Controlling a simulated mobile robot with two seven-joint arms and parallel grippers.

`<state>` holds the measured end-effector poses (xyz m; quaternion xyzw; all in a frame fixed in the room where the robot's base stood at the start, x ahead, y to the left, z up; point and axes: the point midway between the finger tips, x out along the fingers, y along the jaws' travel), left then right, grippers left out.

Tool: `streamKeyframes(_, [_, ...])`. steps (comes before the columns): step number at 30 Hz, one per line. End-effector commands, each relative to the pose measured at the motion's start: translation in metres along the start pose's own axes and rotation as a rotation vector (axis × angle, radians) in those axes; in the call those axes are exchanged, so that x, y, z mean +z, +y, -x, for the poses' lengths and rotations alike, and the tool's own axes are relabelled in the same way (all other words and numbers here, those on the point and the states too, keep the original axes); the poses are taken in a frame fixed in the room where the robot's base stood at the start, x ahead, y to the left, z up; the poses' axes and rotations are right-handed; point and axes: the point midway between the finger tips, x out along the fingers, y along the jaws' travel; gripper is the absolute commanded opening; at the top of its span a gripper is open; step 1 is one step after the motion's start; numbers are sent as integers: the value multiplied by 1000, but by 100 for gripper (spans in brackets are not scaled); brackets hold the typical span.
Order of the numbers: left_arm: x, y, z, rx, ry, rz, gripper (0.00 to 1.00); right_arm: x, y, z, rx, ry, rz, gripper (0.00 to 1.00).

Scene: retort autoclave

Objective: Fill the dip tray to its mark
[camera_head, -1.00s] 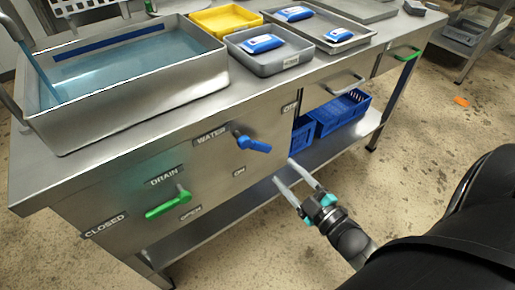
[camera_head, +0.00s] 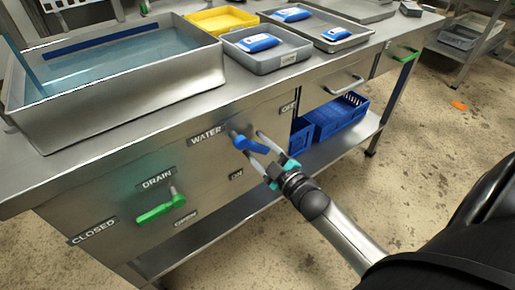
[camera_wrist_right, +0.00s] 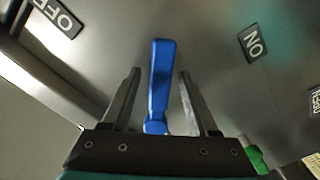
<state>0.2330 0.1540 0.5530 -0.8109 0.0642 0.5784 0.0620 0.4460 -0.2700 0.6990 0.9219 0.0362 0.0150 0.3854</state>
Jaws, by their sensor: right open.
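The dip tray (camera_head: 150,108) is a large metal basin at the left of the bench. Bluish water (camera_head: 120,68) stands in it, with a dark blue band (camera_head: 105,41) showing on the back wall above the surface. The blue WATER handle (camera_head: 250,145) on the bench front points right and down, between the OFF label (camera_head: 288,108) and the ON label (camera_head: 236,175). My right gripper (camera_head: 255,142) is open around this handle. In the right wrist view the handle (camera_wrist_right: 160,80) stands between the two fingers with gaps visible on both sides. My left gripper is not in view.
The green DRAIN handle (camera_head: 158,209) points left towards the CLOSED label (camera_head: 93,231). A yellow tray (camera_head: 222,20) and grey trays with blue-and-white packs stand on the bench. Blue crates (camera_head: 335,115) sit on the lower shelf. The floor at right is mostly clear.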

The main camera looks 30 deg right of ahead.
Motion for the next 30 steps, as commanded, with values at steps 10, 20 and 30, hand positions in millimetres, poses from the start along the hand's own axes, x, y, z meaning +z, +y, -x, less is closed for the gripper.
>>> streamKeyframes(10, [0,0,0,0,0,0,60,0,0,0,0,0,0,38])
streamKeyframes(20, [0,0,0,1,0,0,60,0,0,0,0,0,0,0])
streamKeyframes(30, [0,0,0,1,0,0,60,0,0,0,0,0,0,0])
